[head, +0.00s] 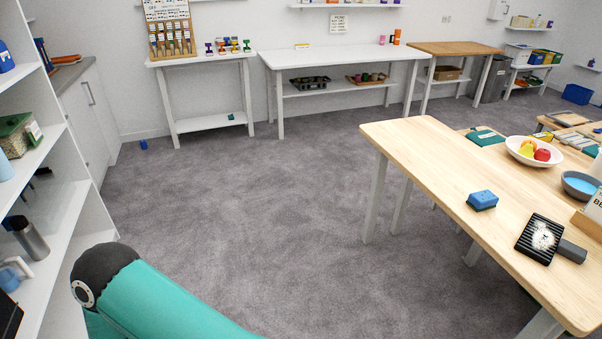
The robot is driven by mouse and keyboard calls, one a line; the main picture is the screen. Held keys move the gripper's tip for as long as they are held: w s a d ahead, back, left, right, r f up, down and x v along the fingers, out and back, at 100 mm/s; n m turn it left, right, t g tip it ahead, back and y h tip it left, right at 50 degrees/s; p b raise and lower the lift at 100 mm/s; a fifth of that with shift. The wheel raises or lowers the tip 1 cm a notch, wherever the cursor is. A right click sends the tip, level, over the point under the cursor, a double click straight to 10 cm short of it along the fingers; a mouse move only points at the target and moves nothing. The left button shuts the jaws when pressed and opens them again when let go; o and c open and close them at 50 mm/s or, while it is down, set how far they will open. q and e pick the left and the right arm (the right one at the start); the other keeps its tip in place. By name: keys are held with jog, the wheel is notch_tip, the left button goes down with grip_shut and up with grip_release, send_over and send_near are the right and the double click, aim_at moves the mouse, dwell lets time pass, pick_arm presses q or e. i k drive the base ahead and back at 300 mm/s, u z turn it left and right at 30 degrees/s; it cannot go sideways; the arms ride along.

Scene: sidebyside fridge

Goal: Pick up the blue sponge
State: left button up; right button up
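The blue sponge (482,199) lies on the light wooden table (440,160) at the right, near that table's left edge. It is a small blue block with a darker underside, and nothing covers it. A teal and dark grey arm link of mine shows at the bottom left. Neither of my grippers is in the head view.
White shelves (52,205) stand at the left. Open grey carpet (270,190) lies between.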

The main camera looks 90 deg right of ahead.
aim_at(480, 201)
jog(key=u, duration=0.55)
jog(key=i, duration=0.25)
jog(key=z, duration=2.45)
jog(key=i, duration=0.15)
jog(key=z, duration=1.55)
jog(key=k, duration=0.35)
jog(key=z, duration=0.5)
jog(key=i, duration=1.35)
jog(key=u, duration=0.45)
